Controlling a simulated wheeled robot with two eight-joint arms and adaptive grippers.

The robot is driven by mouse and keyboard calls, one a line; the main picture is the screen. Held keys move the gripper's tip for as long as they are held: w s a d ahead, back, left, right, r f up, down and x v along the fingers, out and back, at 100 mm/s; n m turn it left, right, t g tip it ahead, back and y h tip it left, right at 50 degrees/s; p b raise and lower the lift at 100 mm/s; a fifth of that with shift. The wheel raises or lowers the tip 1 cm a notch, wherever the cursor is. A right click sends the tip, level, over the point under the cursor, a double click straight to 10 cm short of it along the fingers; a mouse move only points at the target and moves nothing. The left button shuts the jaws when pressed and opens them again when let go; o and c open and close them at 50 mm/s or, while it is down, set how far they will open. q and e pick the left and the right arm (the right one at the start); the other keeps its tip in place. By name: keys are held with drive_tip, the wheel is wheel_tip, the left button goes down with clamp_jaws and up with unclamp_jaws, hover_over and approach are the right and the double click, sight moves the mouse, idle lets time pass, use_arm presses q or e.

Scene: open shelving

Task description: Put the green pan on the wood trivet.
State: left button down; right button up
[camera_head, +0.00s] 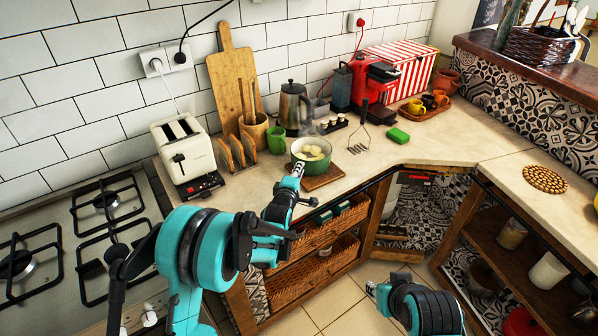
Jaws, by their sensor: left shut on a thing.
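The green pan (311,165) holds several pale yellowish pieces and steams a little. It is at the back counter, over a square brown wooden board (323,180); whether it touches the board I cannot tell. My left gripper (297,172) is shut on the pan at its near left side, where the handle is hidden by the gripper. A round brown wood trivet (546,179) lies flat and bare on the right counter. My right gripper (371,288) is low in front of the counters, away from the pan, with its fingers too small to read.
A green mug (276,140), a toast rack (237,152) and a toaster (186,155) stand left of the pan. A kettle (293,108) is behind it. A whisk-like masher (360,135) and a green sponge (398,136) are to its right. Counter around the trivet is clear.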

use_arm(q)
drive_tip(key=c, duration=1.6)
unclamp_jaws()
drive_tip(key=shift+f, duration=0.1)
drive_tip(key=shift+o, duration=0.2)
drive_tip(key=shift+r, duration=0.25)
drive_tip(key=s+a+r+m+g+y+p, duration=0.1)
drive_tip(key=s+a+r+m, duration=0.2)
drive_tip(key=s, duration=0.5)
drive_tip(key=s+a+r+m+g+p, duration=0.15)
drive_tip(key=s+a, duration=0.25)
drive_tip(key=s, duration=0.4)
drive_tip(key=s+a+r+m+g+y, duration=0.1)
drive_tip(key=s+a+r+m+g, duration=0.2)
drive_tip(key=s, duration=0.5)
drive_tip(key=s+a+f+m+g, duration=0.1)
drive_tip(key=s+a+m, duration=0.2)
drive_tip(key=s, duration=0.6)
drive_tip(key=s+a+f+m+g+y, duration=0.1)
drive_tip(key=s+a+f+m+g, duration=0.1)
drive_tip(key=s+m, duration=0.3)
drive_tip(key=s+a, duration=0.1)
drive_tip(key=s, duration=0.3)
drive_tip(key=shift+s+a, duration=0.2)
drive_tip(key=shift+s, duration=0.15)
